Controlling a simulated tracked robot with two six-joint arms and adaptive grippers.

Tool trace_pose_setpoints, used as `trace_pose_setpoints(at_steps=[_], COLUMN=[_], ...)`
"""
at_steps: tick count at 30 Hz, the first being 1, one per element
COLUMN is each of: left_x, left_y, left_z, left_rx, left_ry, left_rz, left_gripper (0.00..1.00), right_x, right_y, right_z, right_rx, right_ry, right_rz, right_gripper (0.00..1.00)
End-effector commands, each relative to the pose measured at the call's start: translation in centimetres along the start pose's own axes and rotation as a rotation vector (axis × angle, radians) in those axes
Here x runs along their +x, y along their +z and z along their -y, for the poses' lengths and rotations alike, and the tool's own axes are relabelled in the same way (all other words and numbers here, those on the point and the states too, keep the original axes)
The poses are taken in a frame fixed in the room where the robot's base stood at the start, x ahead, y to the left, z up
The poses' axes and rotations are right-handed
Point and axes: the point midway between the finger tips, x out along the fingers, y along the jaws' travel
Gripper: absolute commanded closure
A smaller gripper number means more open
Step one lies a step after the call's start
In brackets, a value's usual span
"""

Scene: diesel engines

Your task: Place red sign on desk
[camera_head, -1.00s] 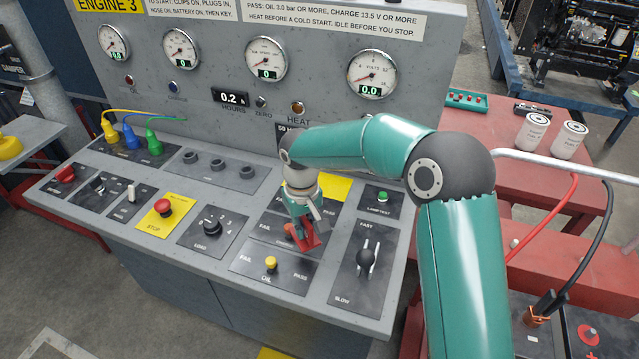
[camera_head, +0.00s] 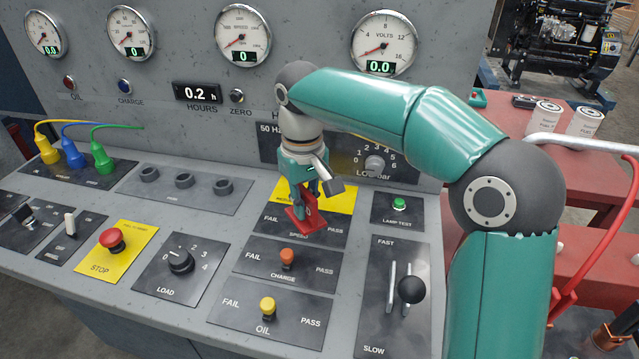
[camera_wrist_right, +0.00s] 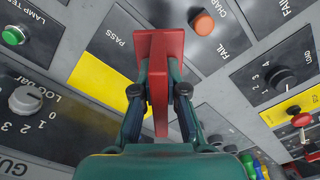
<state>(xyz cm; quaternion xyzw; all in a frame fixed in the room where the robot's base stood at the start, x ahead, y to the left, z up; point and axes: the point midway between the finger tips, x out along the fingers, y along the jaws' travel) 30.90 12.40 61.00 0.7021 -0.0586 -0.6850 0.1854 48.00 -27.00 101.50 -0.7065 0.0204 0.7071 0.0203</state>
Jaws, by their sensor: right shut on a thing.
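The red sign (camera_head: 304,220) is a small red folded piece held between the fingers of my right gripper (camera_head: 308,192). It is low over the desk (camera_head: 195,215), at the black SPEED plate in front of a yellow plate (camera_head: 340,198). I cannot tell whether it touches the desk. In the right wrist view the red sign (camera_wrist_right: 161,48) sits between the two fingertips of my right gripper (camera_wrist_right: 159,88), with the yellow plate (camera_wrist_right: 100,84) behind it. The SPEED switch is not visible. My left gripper is out of view.
The orange CHARGE knob (camera_head: 287,257) and yellow OIL knob (camera_head: 267,308) stand just in front. The throttle lever (camera_head: 411,289) rises at right and the red STOP button (camera_head: 111,239) at left. The gauge panel (camera_head: 190,60) stands behind. A red table (camera_head: 480,165) is at right.

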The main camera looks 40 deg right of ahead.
Motion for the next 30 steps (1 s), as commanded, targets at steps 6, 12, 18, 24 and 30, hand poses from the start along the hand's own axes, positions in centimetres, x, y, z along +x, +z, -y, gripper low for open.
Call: trace_pose_setpoints(at_steps=[6,12,18,24,30], left_x=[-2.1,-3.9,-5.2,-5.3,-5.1], left_y=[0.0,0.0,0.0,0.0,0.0], left_z=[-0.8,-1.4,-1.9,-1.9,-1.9], left_rx=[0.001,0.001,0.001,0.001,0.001], left_ry=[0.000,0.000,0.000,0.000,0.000], left_rz=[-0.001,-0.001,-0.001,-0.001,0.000], left_gripper=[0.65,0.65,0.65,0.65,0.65], right_x=[-0.4,-0.4,-0.4,1.2,3.0], right_y=[-3.9,-7.2,-9.3,-10.1,-10.1], right_z=[-5.3,-9.0,-11.2,-12.2,-12.2], right_rx=[0.024,0.025,0.024,0.021,0.023], right_ry=[0.000,0.001,0.000,0.000,0.000], right_rz=[0.000,0.001,0.000,0.003,0.001], right_gripper=[1.00,1.00,1.00,1.00,1.00])
